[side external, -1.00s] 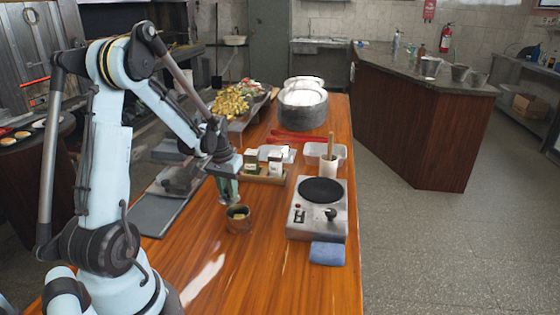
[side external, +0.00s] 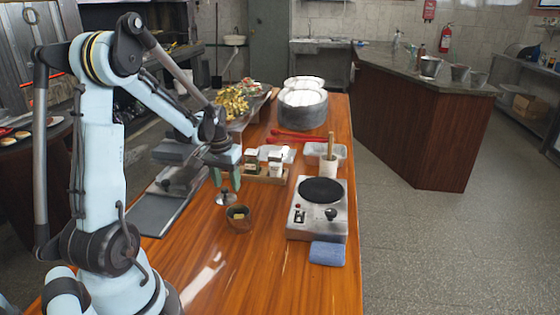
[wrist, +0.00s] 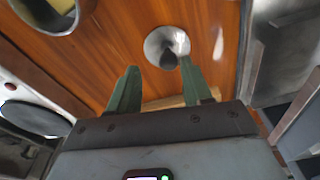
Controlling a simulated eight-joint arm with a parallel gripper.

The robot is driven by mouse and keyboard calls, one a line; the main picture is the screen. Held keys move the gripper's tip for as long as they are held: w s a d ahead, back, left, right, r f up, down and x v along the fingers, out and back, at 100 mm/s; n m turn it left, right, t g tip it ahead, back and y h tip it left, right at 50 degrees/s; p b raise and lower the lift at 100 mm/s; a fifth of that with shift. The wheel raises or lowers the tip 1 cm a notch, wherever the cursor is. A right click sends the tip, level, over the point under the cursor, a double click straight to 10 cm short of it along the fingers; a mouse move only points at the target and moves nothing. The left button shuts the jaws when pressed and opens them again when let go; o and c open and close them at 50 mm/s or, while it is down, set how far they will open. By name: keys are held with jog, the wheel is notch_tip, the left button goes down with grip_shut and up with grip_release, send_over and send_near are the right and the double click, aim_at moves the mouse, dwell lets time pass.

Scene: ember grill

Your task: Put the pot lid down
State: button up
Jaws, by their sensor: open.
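The pot lid (side external: 227,198), a small shiny silver disc with a dark knob, appears to lie on the wooden table just behind the pot. It also shows in the wrist view (wrist: 157,42), knob towards the camera. The small brown pot (side external: 238,222) stands open beside it with something yellow inside; its rim shows at the top left of the wrist view (wrist: 47,17). My gripper (side external: 228,182) is open above the lid, its green fingers apart and empty. In the wrist view the gripper's fingertips (wrist: 158,68) are near the lid's edge.
A hot plate (side external: 320,209) with a blue cloth (side external: 327,253) stands to the right. A wooden rack with jars (side external: 265,173) is behind my gripper. A grey board (side external: 160,212) lies to the left. The front of the wooden table (side external: 280,285) is clear.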

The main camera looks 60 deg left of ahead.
aim_at(226, 200)
notch_tip(226, 200, up, 9)
jog(key=s+d+m+t, duration=0.1)
jog(key=d+m+t, duration=0.5)
jog(key=d, duration=2)
jog(key=shift+r+m+h, duration=0.4)
jog(key=shift+r+m, duration=0.05)
jog(key=shift+m, duration=0.15)
